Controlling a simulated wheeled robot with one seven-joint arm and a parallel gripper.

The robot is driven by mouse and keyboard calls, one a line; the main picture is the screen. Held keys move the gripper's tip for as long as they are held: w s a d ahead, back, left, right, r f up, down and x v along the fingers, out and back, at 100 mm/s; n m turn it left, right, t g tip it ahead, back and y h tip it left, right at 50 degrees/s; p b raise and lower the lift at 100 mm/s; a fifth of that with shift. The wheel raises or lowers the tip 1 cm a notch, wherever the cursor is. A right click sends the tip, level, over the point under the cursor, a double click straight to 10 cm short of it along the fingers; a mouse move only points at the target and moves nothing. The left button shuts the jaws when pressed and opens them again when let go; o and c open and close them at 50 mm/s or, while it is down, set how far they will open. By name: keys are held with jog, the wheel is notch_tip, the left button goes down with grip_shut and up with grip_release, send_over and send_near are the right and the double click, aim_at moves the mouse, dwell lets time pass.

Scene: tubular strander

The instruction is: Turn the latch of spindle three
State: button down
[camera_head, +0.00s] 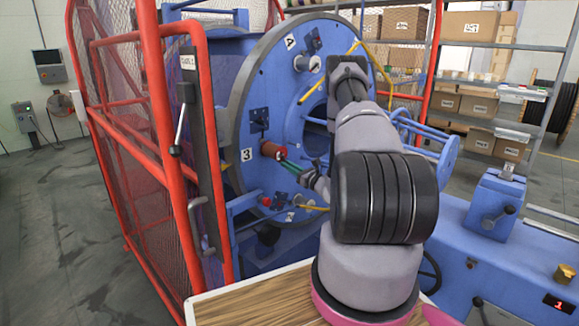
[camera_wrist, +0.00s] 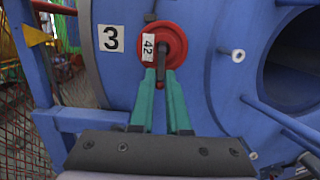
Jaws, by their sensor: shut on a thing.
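The green fingers of my gripper (camera_wrist: 161,76) come up from below and are shut on the latch, one finger on each side. In the head view, my gripper (camera_head: 285,161) reaches the red hub (camera_head: 270,149) beside the plate "3" (camera_head: 246,155). The latch itself is too small to make out there.
The blue disc (camera_head: 240,125) has another station marked "4" (camera_head: 290,42) above and more fittings below. A red mesh gate (camera_head: 172,140) with a handle stands close on the left. A blue rod (camera_wrist: 285,120) crosses the right of the wrist view. Floor at far left is clear.

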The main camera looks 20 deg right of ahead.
jog(key=shift+w+a+f+t, duration=0.15)
jog(key=shift+f+t, duration=0.15)
jog(key=shift+t, duration=0.4)
jog(key=c, duration=0.9)
grip_release()
jog(key=v, duration=1)
jog(key=shift+s+d+f, duration=0.15)
jog(key=shift+s+d, duration=0.1)
jog(key=shift+s, duration=0.1)
